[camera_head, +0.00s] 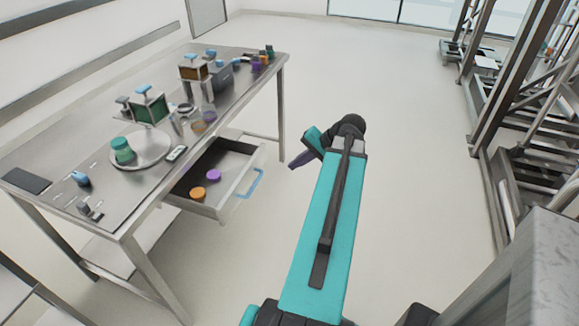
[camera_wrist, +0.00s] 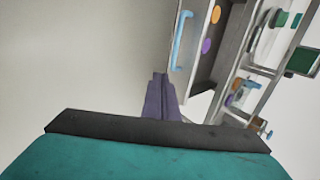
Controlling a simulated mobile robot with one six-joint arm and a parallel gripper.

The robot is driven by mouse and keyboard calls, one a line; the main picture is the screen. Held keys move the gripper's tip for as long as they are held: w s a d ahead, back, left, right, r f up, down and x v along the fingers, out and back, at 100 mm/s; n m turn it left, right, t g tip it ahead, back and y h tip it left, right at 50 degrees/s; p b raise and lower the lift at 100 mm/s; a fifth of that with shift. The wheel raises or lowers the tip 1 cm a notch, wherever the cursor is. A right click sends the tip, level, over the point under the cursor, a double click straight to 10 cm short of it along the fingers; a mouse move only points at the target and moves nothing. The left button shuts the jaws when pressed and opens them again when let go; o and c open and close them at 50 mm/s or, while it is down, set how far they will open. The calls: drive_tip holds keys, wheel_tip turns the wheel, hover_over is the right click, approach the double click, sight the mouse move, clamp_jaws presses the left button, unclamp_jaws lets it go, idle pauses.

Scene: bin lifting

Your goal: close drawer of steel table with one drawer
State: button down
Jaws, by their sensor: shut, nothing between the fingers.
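The steel table (camera_head: 107,183) stands at the left in the head view. Its one drawer (camera_head: 230,193) is pulled out toward the right, with a blue handle (camera_head: 251,184) on its front. An orange piece (camera_head: 197,194) and a purple piece (camera_head: 213,175) lie inside it. My gripper (camera_head: 292,166) is shut and empty, to the right of the drawer front and apart from it. In the wrist view my gripper's purple fingers (camera_wrist: 161,84) are together, and the blue handle (camera_wrist: 181,40) shows just beyond them at the upper right.
The tabletop carries a round plate with a green jar (camera_head: 122,150), a green box (camera_head: 148,107), a brown box (camera_head: 193,68) and several small items. Metal racks (camera_head: 490,100) stand at the right. The floor (camera_head: 400,110) between the table and racks is clear.

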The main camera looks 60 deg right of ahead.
drive_tip(key=w+r+p+x, duration=0.1)
drive_tip(key=p+x, duration=0.2)
drive_tip(key=x, duration=0.9)
drive_tip(key=shift+w+a+r, duration=0.2)
drive_tip(key=shift+w+a, duration=0.05)
drive_tip(key=shift+w, duration=0.25)
